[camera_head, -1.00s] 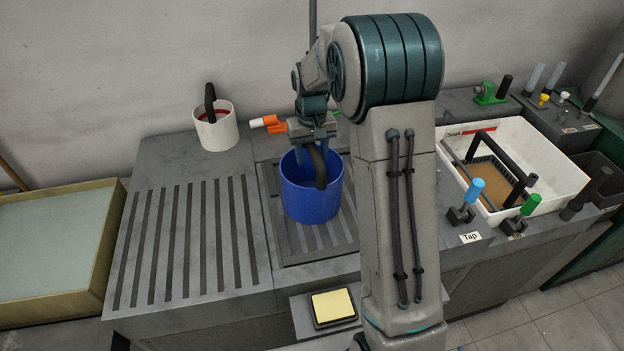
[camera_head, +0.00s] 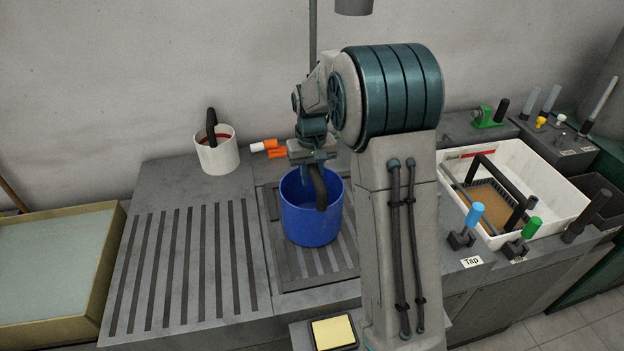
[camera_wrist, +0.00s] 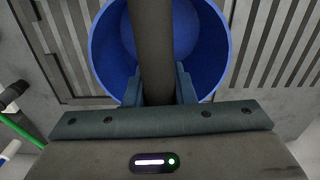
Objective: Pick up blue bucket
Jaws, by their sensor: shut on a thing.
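The blue bucket (camera_head: 311,222) is upright over the slatted recess in the middle of the counter. Whether its base touches the slats is hard to tell. Its dark curved handle (camera_head: 320,188) stands up across the opening. My gripper (camera_head: 313,172) is above the bucket, shut on the handle. In the wrist view, the fingers of my gripper (camera_wrist: 158,88) press on both sides of the handle (camera_wrist: 152,45). The bucket's blue inside (camera_wrist: 200,40) shows behind it and looks empty. Part of the rim is hidden behind the fingers and handle.
A white bucket (camera_head: 217,158) stands at the back left. An orange-and-white fitting (camera_head: 268,148) is close behind my gripper. A white tray (camera_head: 560,200) and blue and green tap handles (camera_head: 475,214) are to the right. The ribbed counter (camera_head: 185,265) at left is clear.

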